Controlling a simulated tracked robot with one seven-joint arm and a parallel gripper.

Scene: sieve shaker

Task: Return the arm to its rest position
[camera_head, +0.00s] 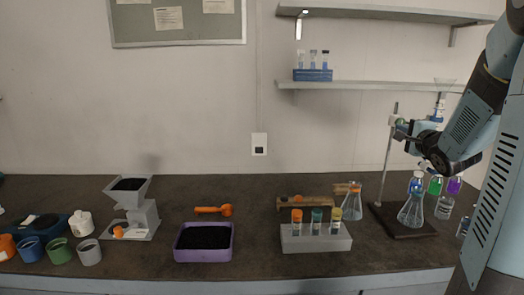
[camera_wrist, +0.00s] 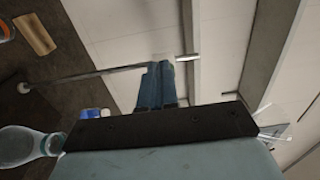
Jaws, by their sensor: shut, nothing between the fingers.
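My arm comes in from the right edge of the head view, folded over the right end of the bench. My gripper (camera_head: 396,122) is held above the bench, near the upper part of a thin metal stand rod (camera_head: 386,160). In the wrist view my gripper (camera_wrist: 161,64) shows its two blue fingers side by side, shut with nothing between them. The rod (camera_wrist: 95,74) runs past close to the fingertips there; I cannot tell whether they touch.
A flask (camera_head: 411,212) stands on the dark stand base (camera_head: 392,224). Several coloured bottles crowd below my arm. Wall shelves (camera_head: 350,86) hold a blue tube rack (camera_head: 312,75). A grey tube rack (camera_head: 315,243), purple tray (camera_head: 203,258) and grinder (camera_head: 143,217) are further left.

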